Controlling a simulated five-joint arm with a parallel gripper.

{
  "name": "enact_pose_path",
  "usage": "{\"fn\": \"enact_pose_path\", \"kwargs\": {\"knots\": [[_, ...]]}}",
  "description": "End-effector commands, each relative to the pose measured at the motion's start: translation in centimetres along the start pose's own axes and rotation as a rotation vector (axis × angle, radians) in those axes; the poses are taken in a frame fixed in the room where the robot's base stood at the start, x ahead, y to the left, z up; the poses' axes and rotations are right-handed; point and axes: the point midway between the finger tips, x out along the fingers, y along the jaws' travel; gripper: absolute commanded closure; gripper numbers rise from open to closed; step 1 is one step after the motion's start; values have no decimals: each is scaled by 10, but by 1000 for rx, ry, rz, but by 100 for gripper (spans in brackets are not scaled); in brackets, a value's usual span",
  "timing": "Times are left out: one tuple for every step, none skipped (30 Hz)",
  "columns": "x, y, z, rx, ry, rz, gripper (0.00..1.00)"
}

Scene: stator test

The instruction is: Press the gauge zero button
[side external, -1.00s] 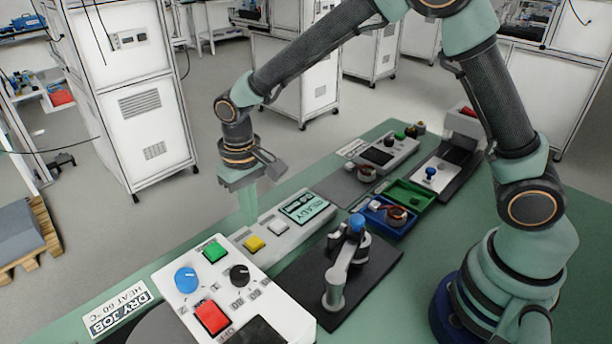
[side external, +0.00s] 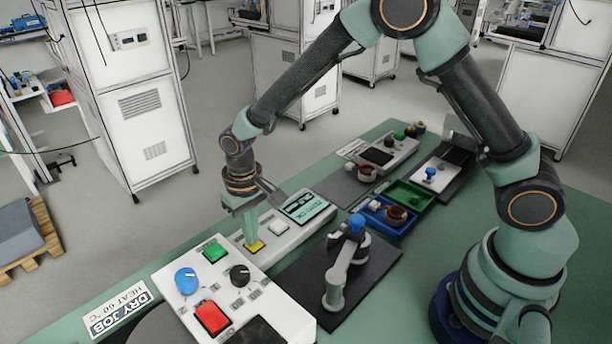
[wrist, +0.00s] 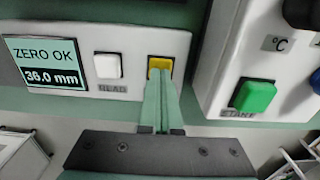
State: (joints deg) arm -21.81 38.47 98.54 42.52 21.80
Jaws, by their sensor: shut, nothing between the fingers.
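The gauge is a long white box (side external: 292,234) on the green bench, with a display (side external: 307,206), a white button (side external: 278,229) and a yellow button (side external: 256,247). In the wrist view the display (wrist: 45,64) reads "ZERO OK" and "36.0 mm". The white button (wrist: 107,65) has a label that looks like "READ". My gripper (side external: 252,240) is shut and empty, pointing down with its tips at the yellow button. In the wrist view my fingertips (wrist: 157,78) overlap the front part of the yellow button (wrist: 161,64) and appear to touch it; the label beneath it is hidden.
A white control box with a green button (side external: 214,251), blue knob (side external: 186,280), black knob (side external: 239,275) and red button (side external: 212,318) stands close beside the gauge. A lever fixture with a blue knob (side external: 357,223) is on a dark plate to the right. Blue and green trays (side external: 408,194) lie behind.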

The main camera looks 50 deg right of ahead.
Motion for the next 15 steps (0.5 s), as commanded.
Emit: {"fn": "enact_pose_path", "kwargs": {"knots": [[11, 2, 4, 0, -10, 4, 100], [11, 2, 4, 0, -10, 4, 100], [11, 2, 5, 0, -11, 4, 100], [11, 2, 5, 0, -11, 5, 100], [11, 2, 5, 0, -12, 5, 100], [12, 2, 5, 0, -12, 5, 100], [12, 2, 6, 0, -13, 5, 100], [12, 2, 6, 0, -13, 5, 100], [11, 2, 6, 0, -13, 5, 100], [10, 2, 6, 0, -13, 5, 100], [9, 2, 6, 0, -13, 5, 100], [7, 2, 5, 0, -12, 5, 100], [4, 2, 5, 0, -12, 5, 100], [1, 2, 5, 0, -11, 4, 100], [-5, 2, 4, 0, -9, 3, 100]]}}
